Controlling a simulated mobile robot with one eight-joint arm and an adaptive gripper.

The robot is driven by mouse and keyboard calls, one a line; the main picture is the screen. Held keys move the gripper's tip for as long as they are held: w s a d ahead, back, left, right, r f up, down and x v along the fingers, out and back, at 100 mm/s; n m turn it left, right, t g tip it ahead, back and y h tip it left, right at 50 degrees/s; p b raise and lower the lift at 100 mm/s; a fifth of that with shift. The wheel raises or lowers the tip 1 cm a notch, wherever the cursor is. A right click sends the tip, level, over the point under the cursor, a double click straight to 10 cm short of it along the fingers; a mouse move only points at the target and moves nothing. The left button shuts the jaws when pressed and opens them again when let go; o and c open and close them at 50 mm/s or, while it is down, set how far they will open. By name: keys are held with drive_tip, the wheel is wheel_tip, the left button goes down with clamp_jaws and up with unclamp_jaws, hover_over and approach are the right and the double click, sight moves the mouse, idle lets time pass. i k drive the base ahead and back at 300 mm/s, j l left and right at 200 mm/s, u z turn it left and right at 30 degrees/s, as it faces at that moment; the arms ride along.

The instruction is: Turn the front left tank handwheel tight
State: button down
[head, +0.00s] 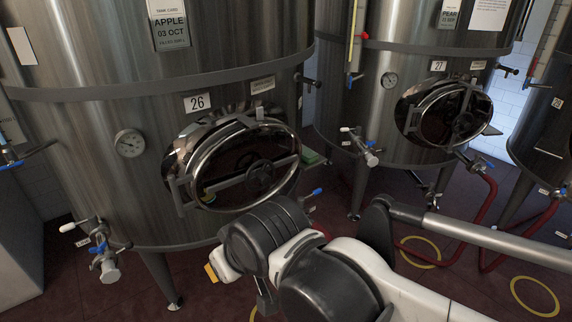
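The front left tank (85,150) is a large steel tank with label 26. Its oval door (225,145) is polished metal and looks seated in its frame, though I cannot tell how firmly. A dark handwheel (262,177) sits on the crossbar (225,186) over the door. How tight it is does not show. My arm reaches in from the lower right, and its dark wrist is in front of and below the door, apart from the handwheel in the picture. My gripper's fingers are not clearly visible; the wrist and arm links hide most of that area.
Tank 27 (375,120) stands to the right, with its own door and handwheel (465,122). A valve (105,255) juts out at the lower left of tank 26, and a blue-handled one (312,193) at its lower right. Red hoses (480,215) lie on the dark red floor.

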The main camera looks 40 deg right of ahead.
sight(253, 173)
drive_tip(key=z, duration=0.9)
drive_tip(key=k+l+u, duration=0.15)
drive_tip(key=k+l, duration=0.15)
drive_tip(key=k, duration=0.2)
